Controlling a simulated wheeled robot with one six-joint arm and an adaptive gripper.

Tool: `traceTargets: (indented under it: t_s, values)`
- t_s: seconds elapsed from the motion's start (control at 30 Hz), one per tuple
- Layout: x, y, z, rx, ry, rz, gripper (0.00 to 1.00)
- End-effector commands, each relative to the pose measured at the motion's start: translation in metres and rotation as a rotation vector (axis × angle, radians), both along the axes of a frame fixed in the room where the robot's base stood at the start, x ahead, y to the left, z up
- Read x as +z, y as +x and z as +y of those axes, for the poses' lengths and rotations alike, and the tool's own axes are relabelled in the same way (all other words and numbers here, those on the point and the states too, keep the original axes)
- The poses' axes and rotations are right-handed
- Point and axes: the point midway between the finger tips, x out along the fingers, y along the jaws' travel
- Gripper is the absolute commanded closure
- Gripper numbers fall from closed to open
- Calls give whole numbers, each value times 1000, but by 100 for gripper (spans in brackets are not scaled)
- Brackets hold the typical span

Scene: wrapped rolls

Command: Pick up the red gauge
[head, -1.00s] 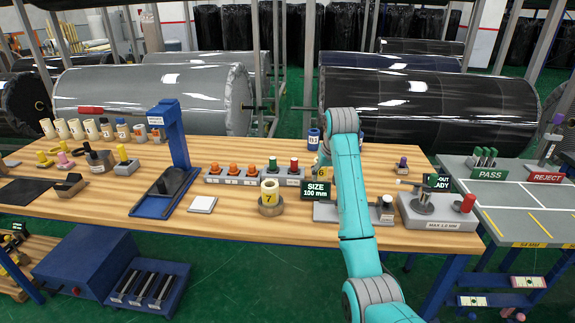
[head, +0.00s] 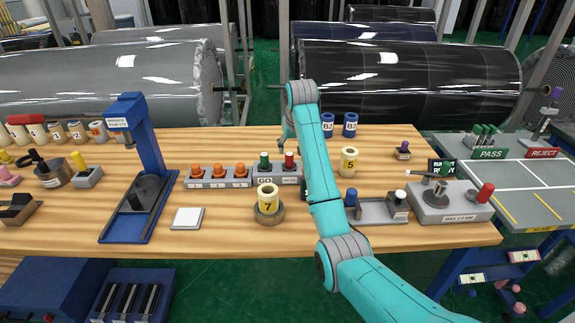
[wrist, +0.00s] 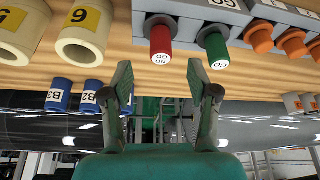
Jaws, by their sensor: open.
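The red gauge (head: 289,161) stands upright at the right end of a grey rack, beside a green gauge (head: 264,161). In the wrist view the red gauge (wrist: 161,38) shows a white NO GO end label, with the green gauge (wrist: 216,46) to its right. My gripper (wrist: 158,80) is open and empty. Its two fingertips point toward the red gauge and lie below it in the wrist picture, apart from it. In the head view my gripper (head: 286,140) hangs just behind the red gauge, partly hidden by my arm.
A cream roll marked 7 (head: 267,204) stands in front, another cream roll (head: 348,161) to the right. Blue cylinders (head: 350,124) stand behind. A blue press stand (head: 148,140) is at left.

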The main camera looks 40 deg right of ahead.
Motion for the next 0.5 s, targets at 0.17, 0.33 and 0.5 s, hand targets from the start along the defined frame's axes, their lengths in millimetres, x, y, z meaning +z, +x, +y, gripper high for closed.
traceTargets:
  t_s: [0.17, 0.33, 0.5]
  values:
    - [-14, 6, -2, 0, 0, -1, 40]
    - [-25, 12, -4, 0, 0, 1, 40]
    - [-46, 24, -8, 0, 1, 2, 40]
